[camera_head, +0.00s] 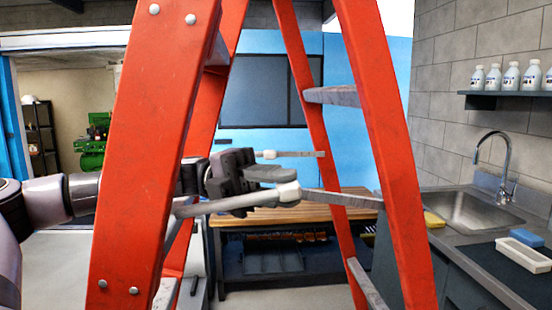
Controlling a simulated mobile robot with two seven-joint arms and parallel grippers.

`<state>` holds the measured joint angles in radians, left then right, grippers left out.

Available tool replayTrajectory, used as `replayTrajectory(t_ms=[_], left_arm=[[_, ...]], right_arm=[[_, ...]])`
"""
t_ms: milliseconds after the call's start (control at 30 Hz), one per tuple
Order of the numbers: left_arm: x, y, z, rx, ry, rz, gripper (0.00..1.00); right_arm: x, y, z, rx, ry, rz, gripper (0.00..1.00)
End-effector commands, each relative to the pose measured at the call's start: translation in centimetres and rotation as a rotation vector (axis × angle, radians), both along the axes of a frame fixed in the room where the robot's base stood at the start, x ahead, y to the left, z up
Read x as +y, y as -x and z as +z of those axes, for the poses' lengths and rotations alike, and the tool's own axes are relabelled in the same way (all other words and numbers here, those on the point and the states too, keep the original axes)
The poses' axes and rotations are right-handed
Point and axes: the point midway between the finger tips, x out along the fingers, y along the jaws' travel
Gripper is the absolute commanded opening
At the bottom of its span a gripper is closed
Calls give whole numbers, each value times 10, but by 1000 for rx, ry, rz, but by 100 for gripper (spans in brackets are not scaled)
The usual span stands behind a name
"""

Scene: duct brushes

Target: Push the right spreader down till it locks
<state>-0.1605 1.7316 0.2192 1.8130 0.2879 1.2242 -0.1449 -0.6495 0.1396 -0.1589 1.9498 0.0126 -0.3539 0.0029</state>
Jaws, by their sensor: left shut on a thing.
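A red stepladder (151,130) stands open right in front of me, seen from its side. The near spreader, which I take for the right one (340,200), runs between its near rails. Its pale middle joint (288,193) sits slightly above its ends, so the bar bends a little upward. The far spreader (300,154) shows higher in the picture, its left part hidden behind my gripper. My left gripper (245,182) reaches past the near left rail and is shut at the near spreader, left of the joint. The exact contact is partly hidden. My right gripper is not in view.
A wooden-topped workbench (330,198) stands behind the ladder. On the right is a counter with a sink (475,210), a yellow sponge (433,219) and a tray (522,254). A shelf (505,102) of bottles hangs above. The ladder's rails close in my left arm.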

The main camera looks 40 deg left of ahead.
Motion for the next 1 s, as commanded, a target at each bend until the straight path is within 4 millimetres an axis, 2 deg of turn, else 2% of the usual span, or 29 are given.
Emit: replayTrajectory(t_ms=[400,900,933,1000], left_arm=[[-1,-2,-21,131,-108,4,0],[-1,-2,-25,147,-122,2,0],[-1,-2,-25,146,-123,1,26],[-1,-2,-25,145,-123,1,49]], right_arm=[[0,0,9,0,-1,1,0],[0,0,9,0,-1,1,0],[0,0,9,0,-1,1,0],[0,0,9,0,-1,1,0]])
